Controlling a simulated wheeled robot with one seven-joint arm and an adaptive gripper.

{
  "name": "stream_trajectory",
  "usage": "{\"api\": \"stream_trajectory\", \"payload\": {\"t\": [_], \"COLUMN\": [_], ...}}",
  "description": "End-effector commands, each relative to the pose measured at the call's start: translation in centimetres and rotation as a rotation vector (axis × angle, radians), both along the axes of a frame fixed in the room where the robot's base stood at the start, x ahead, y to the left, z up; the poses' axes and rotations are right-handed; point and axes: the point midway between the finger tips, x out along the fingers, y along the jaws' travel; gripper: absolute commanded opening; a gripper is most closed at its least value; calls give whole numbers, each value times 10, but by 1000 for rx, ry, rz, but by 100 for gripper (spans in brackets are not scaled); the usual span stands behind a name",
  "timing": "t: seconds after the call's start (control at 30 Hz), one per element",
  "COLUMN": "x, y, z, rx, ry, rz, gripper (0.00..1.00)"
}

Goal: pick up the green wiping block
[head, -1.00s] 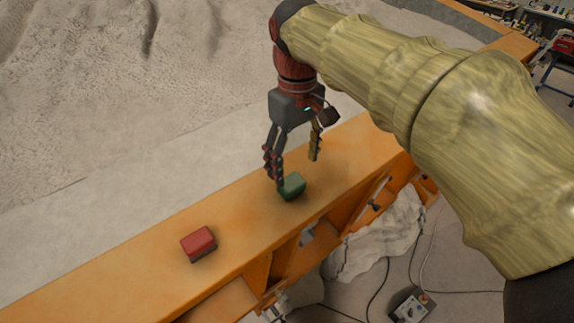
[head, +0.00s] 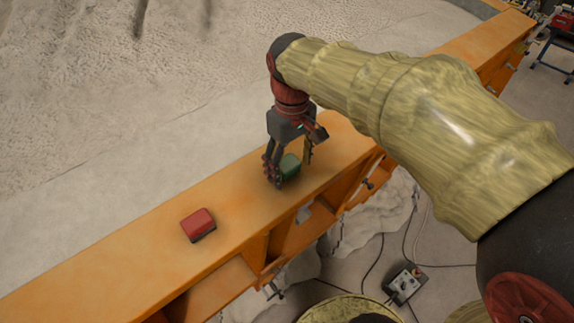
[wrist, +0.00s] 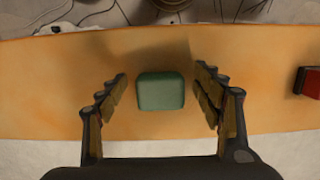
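The green wiping block (head: 290,168) rests on the orange ledge of the sandbed. My gripper (head: 291,174) is lowered over it, with one finger on each side. In the wrist view the green block (wrist: 160,91) lies between the two open fingers of my gripper (wrist: 160,88), with a visible gap on both sides. The fingers appear apart from the block. In the head view the left finger hides part of the block.
A red block (head: 198,224) with a dark base lies on the same orange ledge (head: 110,262), left of my gripper; it also shows at the wrist view's right edge (wrist: 309,82). Sand (head: 90,70) lies behind the ledge. A control box (head: 405,284) and cables are on the floor.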

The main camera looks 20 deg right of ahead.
Motion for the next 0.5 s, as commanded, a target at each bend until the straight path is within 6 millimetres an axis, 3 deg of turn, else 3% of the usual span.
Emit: {"api": "stream_trajectory", "payload": {"t": [0.5], "x": [0], "y": [0], "z": [0], "rx": [0], "ry": [0], "rz": [0], "gripper": [37]}}
